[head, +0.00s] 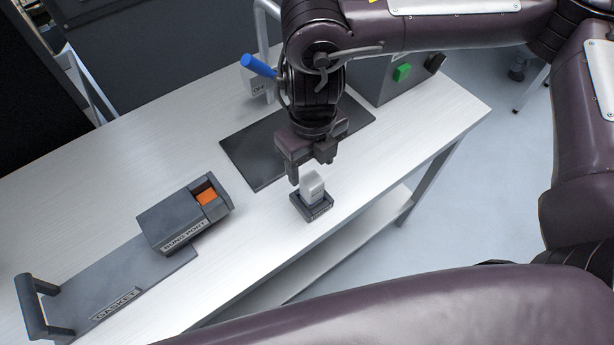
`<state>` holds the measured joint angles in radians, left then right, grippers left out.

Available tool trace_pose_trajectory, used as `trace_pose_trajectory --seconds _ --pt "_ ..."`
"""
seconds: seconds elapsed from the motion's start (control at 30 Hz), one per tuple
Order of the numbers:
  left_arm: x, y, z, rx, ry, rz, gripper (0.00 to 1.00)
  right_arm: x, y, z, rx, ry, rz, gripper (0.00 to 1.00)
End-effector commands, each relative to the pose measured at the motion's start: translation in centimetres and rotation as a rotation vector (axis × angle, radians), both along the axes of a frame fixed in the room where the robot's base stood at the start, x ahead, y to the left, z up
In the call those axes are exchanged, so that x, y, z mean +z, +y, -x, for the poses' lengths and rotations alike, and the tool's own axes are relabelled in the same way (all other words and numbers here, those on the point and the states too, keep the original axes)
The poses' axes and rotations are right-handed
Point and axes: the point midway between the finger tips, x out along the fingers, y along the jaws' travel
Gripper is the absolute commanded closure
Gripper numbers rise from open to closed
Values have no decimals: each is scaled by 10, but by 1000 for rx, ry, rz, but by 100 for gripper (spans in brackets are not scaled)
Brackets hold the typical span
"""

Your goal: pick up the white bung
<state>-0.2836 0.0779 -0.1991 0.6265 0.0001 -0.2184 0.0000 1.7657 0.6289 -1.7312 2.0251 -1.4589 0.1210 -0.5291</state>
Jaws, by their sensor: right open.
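The white bung (312,187) stands upright in a small dark holder (314,207) near the front edge of the table. My right gripper (311,172) points down just above and behind the bung. Its jaws are open, with the fingertips close to the bung's top. I cannot tell whether they touch it or reach around it. My left gripper does not show.
A dark box labelled bung port (170,222) with an orange inside (207,196) stands left of the bung. A gasket plate (120,285) with a handle lies front left. A black mat (250,155), a blue-handled lever (259,66) and a green-button box (402,72) are behind.

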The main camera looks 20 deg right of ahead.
Motion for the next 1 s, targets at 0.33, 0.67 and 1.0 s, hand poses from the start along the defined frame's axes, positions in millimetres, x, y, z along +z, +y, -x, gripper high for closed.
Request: trace_pose_trajectory --seconds 0.33,0.67,1.0 --pt "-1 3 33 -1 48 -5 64 -33 -2 -1 -3 6 3 39" --pt "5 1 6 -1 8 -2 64 -72 -4 -4 -2 5 2 39" --pt "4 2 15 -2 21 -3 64 -76 -4 -4 0 1 3 44"
